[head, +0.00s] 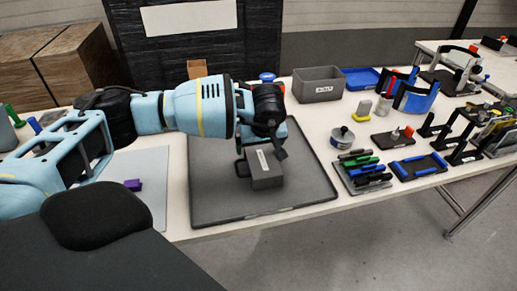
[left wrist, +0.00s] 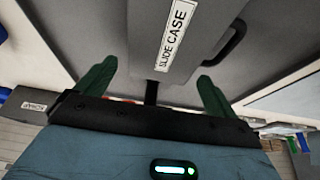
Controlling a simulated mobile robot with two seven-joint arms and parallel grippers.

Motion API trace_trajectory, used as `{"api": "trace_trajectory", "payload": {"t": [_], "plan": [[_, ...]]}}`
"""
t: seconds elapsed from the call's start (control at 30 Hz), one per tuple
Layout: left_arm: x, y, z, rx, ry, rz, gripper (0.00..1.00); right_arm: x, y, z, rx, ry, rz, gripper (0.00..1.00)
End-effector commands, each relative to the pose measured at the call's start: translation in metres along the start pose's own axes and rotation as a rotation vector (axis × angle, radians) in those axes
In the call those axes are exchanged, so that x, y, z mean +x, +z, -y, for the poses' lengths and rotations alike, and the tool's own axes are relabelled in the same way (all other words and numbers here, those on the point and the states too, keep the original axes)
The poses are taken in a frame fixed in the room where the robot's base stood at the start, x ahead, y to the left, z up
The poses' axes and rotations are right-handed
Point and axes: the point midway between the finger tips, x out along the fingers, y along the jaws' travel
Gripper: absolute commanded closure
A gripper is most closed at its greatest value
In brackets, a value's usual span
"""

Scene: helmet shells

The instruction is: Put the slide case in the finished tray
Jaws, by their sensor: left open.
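The slide case (head: 266,172) is a dark grey box with a pale label and a handle on its left side. It rests on a large dark mat (head: 222,205) with a raised-looking edge. In the left wrist view the case (left wrist: 217,20) fills the top, its label reading SLIDE CASE. My left gripper (head: 276,152) is just above the case in the head view. In the left wrist view its green fingers (left wrist: 155,88) are spread wide, with nothing held between them. I cannot tell which tray is the finished tray; no such label is readable. My right gripper is out of view.
A grey labelled bin (head: 318,86) and a shallow blue tray (head: 362,78) stand behind the mat. Right of it are a round tin (head: 342,138), a rack of pens (head: 362,172) and several fixtures. A purple block (head: 132,185) lies on a grey sheet at left.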

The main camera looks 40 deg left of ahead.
Motion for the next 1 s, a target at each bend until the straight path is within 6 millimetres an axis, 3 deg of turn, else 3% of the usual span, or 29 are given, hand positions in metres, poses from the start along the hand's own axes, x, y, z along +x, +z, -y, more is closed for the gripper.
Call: {"api": "trace_trajectory", "payload": {"t": [0.2, 0.43, 0.6, 1.0], "plan": [[-0.047, -0.001, -0.001, -0.001, 0.004, -0.002, 0.06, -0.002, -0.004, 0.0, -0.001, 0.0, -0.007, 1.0], [-0.08, -0.001, -0.001, -0.001, 0.002, -0.001, 0.06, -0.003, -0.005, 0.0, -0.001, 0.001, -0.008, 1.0], [-0.09, 0.0, 0.0, -0.001, 0.001, -0.001, 0.06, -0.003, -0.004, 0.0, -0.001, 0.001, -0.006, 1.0], [-0.091, 0.0, 0.0, -0.001, 0.0, 0.0, 0.06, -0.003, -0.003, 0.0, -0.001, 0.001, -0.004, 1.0]]}}
